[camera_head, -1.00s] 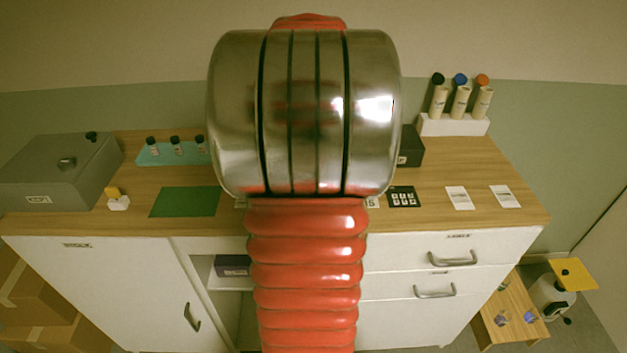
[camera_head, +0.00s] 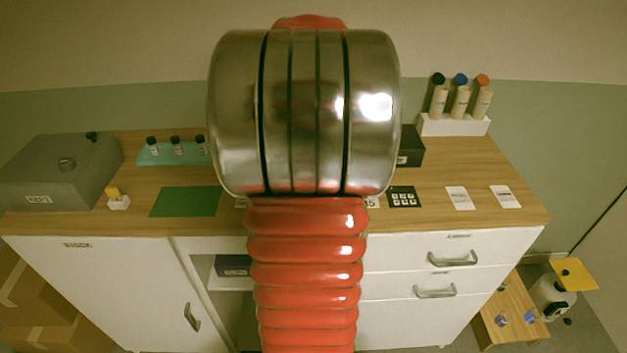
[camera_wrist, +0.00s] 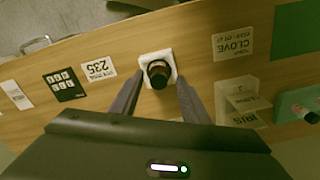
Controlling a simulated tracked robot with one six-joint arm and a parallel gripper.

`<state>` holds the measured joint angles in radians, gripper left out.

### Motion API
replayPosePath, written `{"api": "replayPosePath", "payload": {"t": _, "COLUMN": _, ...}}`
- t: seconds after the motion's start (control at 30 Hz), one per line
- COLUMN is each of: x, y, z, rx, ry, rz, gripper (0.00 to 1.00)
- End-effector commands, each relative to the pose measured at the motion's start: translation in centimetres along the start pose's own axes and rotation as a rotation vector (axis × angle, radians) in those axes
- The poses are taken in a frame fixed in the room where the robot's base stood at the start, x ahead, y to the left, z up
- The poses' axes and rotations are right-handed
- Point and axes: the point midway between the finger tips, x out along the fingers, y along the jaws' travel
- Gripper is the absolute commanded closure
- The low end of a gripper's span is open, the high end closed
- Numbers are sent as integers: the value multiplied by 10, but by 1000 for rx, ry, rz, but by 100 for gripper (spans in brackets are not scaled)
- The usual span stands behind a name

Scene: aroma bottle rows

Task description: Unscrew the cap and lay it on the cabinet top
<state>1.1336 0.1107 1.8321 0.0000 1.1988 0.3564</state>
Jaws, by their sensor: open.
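A dark bottle with a black cap (camera_wrist: 158,72) stands in a small white square holder (camera_wrist: 146,58) on the wooden cabinet top in the wrist view. My gripper (camera_wrist: 160,79) is open, with one finger on each side of the capped bottle. I cannot tell whether the fingers touch it or how far above it they are. The cabinet top (camera_head: 450,165) also shows in the head view, where my arm hides this bottle and my gripper.
In the head view, a green mat (camera_head: 185,202), a teal tray (camera_head: 158,159) with small bottles and a grey box (camera_head: 60,180) stand left.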

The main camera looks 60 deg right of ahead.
Motion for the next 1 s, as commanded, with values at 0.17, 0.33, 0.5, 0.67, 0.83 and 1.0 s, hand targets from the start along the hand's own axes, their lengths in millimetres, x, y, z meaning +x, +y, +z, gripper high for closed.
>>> {"api": "replayPosePath", "payload": {"t": 0.17, "x": 0, "y": 0, "z": 0, "rx": 139, "ry": 0, "rz": 0, "gripper": 58}}
{"api": "replayPosePath", "payload": {"t": 0.33, "x": 0, "y": 0, "z": 0, "rx": 273, "ry": 0, "rz": 0, "gripper": 58}}
{"api": "replayPosePath", "payload": {"t": 0.5, "x": 0, "y": 0, "z": 0, "rx": 390, "ry": 0, "rz": 0, "gripper": 58}}
{"api": "replayPosePath", "payload": {"t": 0.67, "x": 0, "y": 0, "z": 0, "rx": 414, "ry": 0, "rz": 0, "gripper": 58}}
{"api": "replayPosePath", "payload": {"t": 0.83, "x": 0, "y": 0, "z": 0, "rx": 412, "ry": 0, "rz": 0, "gripper": 62}}
{"api": "replayPosePath", "payload": {"t": 1.0, "x": 0, "y": 0, "z": 0, "rx": 412, "ry": 0, "rz": 0, "gripper": 74}}
